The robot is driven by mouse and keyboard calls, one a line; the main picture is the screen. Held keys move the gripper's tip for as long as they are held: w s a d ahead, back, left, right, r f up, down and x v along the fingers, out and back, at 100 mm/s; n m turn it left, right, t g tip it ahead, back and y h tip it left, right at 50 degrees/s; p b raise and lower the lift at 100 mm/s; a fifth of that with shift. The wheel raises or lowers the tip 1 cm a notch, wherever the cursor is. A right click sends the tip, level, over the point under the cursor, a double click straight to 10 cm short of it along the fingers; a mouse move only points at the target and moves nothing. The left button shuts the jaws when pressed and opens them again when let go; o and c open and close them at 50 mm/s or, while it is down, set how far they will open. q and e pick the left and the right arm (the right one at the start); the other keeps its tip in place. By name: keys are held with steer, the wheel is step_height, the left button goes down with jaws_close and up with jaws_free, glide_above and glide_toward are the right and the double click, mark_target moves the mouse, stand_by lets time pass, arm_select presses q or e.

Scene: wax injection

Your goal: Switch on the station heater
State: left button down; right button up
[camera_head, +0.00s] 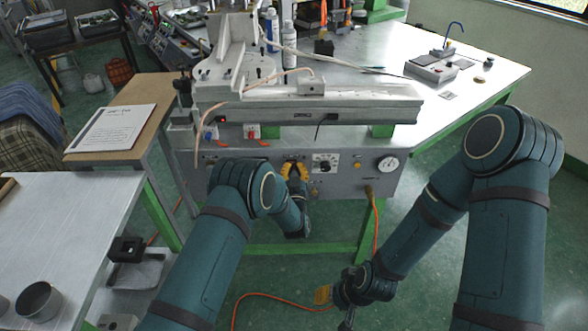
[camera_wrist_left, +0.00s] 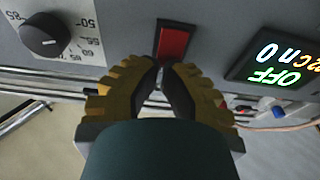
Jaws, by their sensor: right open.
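The station's grey front panel (camera_head: 335,184) carries the controls. In the left wrist view a red rocker switch (camera_wrist_left: 173,41) sits just beyond my left fingertips, between a black dial (camera_wrist_left: 45,34) and a dark display (camera_wrist_left: 275,62). The display shows green "OFF", upside down. My left gripper (camera_wrist_left: 161,66) has yellow fingers with dark pads, tips drawn together with nothing seen between them. I cannot tell whether they touch the switch. In the head view my left gripper (camera_head: 294,168) is at the panel and hides the switch. My right gripper (camera_head: 328,298) hangs open and empty, low over the floor.
A round gauge (camera_head: 388,164) and an orange hose (camera_head: 374,222) are on the panel's right. A white machine bed (camera_head: 310,107) overhangs the panel. A wooden stand with papers (camera_head: 113,128) is at the left. The green floor (camera_head: 290,268) below is mostly clear.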

arm_select(q)
steer(key=shift+w, duration=0.2)
steer(key=shift+r, duration=0.1)
steer(key=shift+w+r+g+p, duration=0.35)
steer(key=shift+g+p, duration=0.35)
steer(key=shift+p, duration=0.15)
steer(key=shift+f, duration=0.35)
